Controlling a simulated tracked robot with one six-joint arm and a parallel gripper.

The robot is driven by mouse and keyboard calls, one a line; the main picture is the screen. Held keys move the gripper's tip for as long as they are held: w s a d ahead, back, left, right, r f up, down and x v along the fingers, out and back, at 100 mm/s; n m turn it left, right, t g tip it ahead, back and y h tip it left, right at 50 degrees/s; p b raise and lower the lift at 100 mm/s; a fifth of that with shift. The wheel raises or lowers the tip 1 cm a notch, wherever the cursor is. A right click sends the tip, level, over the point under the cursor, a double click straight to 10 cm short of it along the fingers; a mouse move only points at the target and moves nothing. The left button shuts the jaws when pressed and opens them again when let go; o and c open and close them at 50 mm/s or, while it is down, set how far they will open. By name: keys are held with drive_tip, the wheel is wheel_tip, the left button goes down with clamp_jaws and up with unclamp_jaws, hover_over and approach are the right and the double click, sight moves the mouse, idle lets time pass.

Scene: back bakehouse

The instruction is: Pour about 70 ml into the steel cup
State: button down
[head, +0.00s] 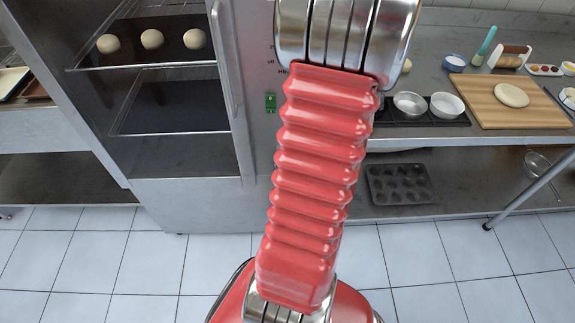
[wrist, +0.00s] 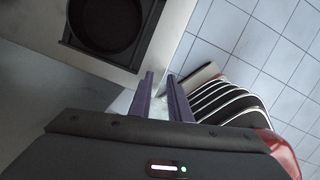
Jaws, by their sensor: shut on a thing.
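In the wrist view my gripper (wrist: 163,94) shows two dark purple fingers with a narrow gap between them. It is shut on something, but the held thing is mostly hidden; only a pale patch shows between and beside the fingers. I cannot tell what it is. In the head view my red ribbed arm covers the middle and my gripper is out of the frame. I cannot make out a steel cup in either view. A steel bowl (head: 410,104) and a white bowl (head: 447,105) stand on a dark mat on the steel counter, right of my arm.
A dark round vessel or recess (wrist: 105,22) sits near the counter edge in the wrist view. In the head view, a wooden board (head: 490,112) bears dough at right. An open rack cabinet (head: 190,160) stands left. A muffin tin (head: 400,184) lies on the lower shelf. Tiled floor is clear.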

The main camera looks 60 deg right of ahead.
drive_tip(key=shift+s+d+f+t+y+b, duration=0.25)
drive_tip(key=shift+t+y+b, duration=0.05)
drive_tip(key=shift+t+y, duration=0.4)
drive_tip(key=shift+s, duration=0.15)
